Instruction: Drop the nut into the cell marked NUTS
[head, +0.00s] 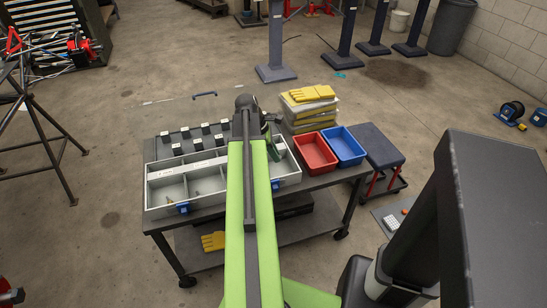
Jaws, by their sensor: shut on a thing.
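A light grey sorting tray (160,189) with several cells lies on the dark cart top. A few tiny parts lie in a front left cell. No cell marking is readable, so I cannot tell which cell is NUTS. My green arm reaches over the tray and hides its middle. My gripper (274,146) points down over the right part of the tray, mostly behind the arm's end. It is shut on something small. The nut cannot be made out, and the gripper's height above the tray is unclear.
Several small dark blocks with white labels (193,138) stand behind the tray. A red bin (315,151) and a blue bin (344,147) stand to its right. A stack of bags with yellow gloves (309,98) is behind the bins. Yellow gloves lie on the lower shelf.

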